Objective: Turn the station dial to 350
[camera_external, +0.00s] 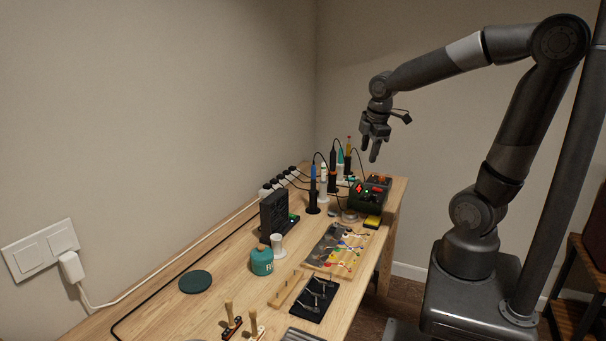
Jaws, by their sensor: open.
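The soldering station (368,198) is a dark green-black box near the far right end of the workbench. It has a lit red display and small red and green spots on its front; its dial and setting are too small to make out. My gripper (371,152) hangs above the station, pointing down, open and empty. It is clear of the station and touches nothing. Soldering irons (313,188) stand upright in holders to the left of the station.
The wooden workbench (160,300) runs along the wall. A yellow sponge (372,222) lies before the station. A dark box (273,216), a teal jar (262,261), a parts board (338,250) and a black tool mat (315,299) stand nearer. Cords run to a power strip (266,189).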

